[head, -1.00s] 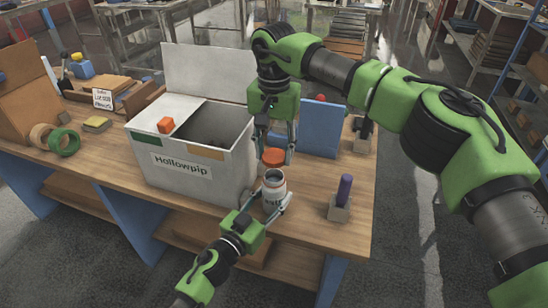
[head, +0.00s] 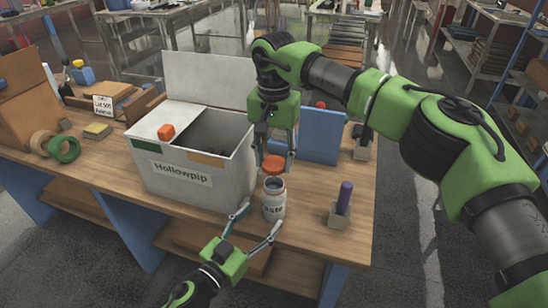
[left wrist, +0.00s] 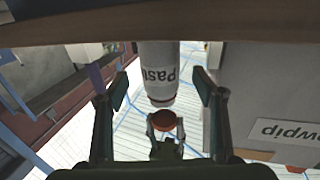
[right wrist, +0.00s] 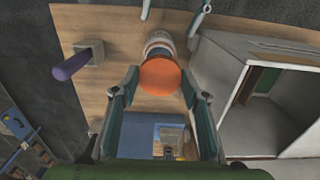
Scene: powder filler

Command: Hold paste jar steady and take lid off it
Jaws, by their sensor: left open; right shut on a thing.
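The lid (right wrist: 160,77) hides part of the jar (right wrist: 158,41) in the right wrist view. My left gripper (head: 261,219) is open, low at the jar's near side, with its fingers spread and a gap to the jar in the left wrist view.
The white box labelled Hollowpip (head: 190,190) stands close left of the jar. A holder with a purple-handled tool (head: 343,198) stands to the right. A blue panel (head: 320,138) is behind. The wooden table's front edge (head: 300,251) is near the jar.

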